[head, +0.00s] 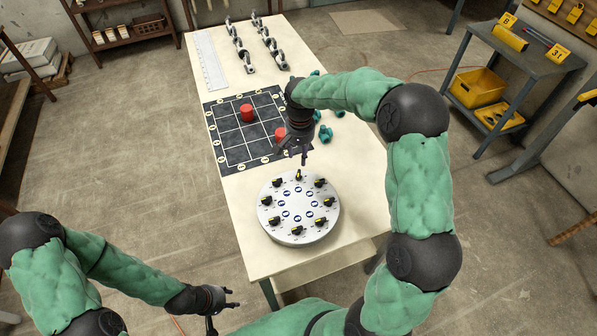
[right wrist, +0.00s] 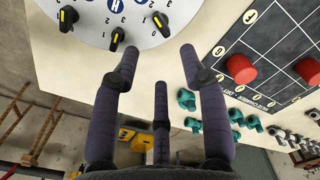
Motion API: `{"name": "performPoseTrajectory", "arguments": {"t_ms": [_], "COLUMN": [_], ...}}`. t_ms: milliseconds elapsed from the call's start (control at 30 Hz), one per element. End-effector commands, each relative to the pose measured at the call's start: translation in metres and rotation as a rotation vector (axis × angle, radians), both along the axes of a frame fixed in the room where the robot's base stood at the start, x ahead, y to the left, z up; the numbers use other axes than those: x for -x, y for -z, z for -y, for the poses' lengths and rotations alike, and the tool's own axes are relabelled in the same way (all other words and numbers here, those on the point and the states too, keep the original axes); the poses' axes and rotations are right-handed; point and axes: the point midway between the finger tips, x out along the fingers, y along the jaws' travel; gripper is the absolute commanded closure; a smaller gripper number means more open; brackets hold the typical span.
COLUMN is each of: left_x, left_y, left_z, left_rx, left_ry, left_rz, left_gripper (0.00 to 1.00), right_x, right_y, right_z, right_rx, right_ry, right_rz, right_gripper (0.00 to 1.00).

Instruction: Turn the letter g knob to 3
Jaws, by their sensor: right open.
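A round white panel (head: 299,232) lies on the table and carries a ring of black knobs with yellow pointer marks. Its blue letters are too small to read in the head view, so I cannot tell which is the g knob. My right gripper (head: 303,158) is open and empty above the panel's far edge, near the far knob (head: 298,175). In the right wrist view, my right gripper (right wrist: 153,66) has spread fingers, with knobs (right wrist: 117,38) and (right wrist: 161,24) beyond the tips, apart from them. My left gripper (head: 233,298) is open and empty, left of the table's near end.
A black grid mat (head: 232,145) with two red cylinders (head: 247,112) lies behind the panel. Teal fittings (head: 325,133) lie at the table's right edge. Metal clamps (head: 275,55) and a white ruler (head: 209,60) lie farther back. A cart with yellow bins (head: 478,87) stands right.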

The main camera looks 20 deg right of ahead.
Motion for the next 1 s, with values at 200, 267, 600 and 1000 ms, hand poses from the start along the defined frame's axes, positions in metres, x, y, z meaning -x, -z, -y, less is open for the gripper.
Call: {"name": "performPoseTrajectory", "arguments": {"t_ms": [200,267,600,1000], "left_x": [0.000,0.000,0.000,0.000], "left_y": [0.007,0.009,0.017,0.017], "left_z": [0.000,0.000,0.000,0.000], "left_rx": [0.000,0.000,0.000,0.000], "left_ry": [0.000,0.000,0.000,0.000], "left_rz": [0.000,0.000,0.000,0.000], "left_gripper": [0.60,0.60,0.60,0.60], "right_x": [0.002,0.002,0.001,0.001], "right_y": [0.038,0.049,0.093,0.100], "right_z": [0.000,0.000,0.000,0.000], "right_rx": [0.001,0.000,-0.001,0.000], "right_ry": [0.000,0.000,0.001,0.000], "right_rz": [-0.006,-0.006,-0.003,-0.002], "right_gripper": [0.56,0.56,0.56,0.56]}}
